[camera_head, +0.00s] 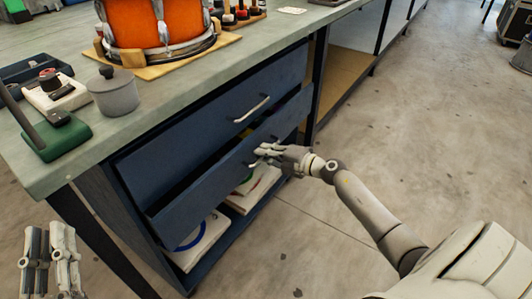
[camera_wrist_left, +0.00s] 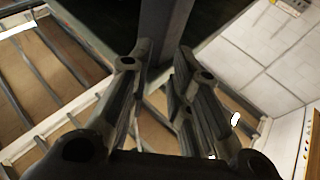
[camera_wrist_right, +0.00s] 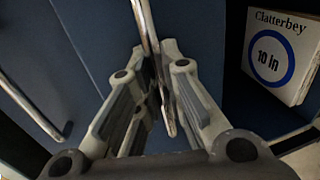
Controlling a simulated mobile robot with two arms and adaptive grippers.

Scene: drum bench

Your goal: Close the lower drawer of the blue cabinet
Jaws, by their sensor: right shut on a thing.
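The blue cabinet (camera_head: 102,202) stands under the bench. Its upper drawer (camera_head: 200,125) looks shut, with a metal handle (camera_head: 252,109) on its front. The lower drawer (camera_head: 200,199) stands partly pulled out, with a dark gap along its top edge. My right gripper (camera_head: 262,156) is at the lower drawer's front. In the right wrist view its fingers close around the lower drawer's metal handle (camera_wrist_right: 150,45). My left gripper (camera_head: 50,232) hangs at the lower left, away from the cabinet. In the left wrist view its fingers (camera_wrist_left: 160,62) are apart with nothing between them.
On the bench top (camera_head: 150,112) are an orange drum (camera_head: 155,22) on a wooden base, a grey lidded pot (camera_head: 115,95) and a green-based tool (camera_head: 58,138). White boxes (camera_head: 203,240) lie on the open shelf below the drawer.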

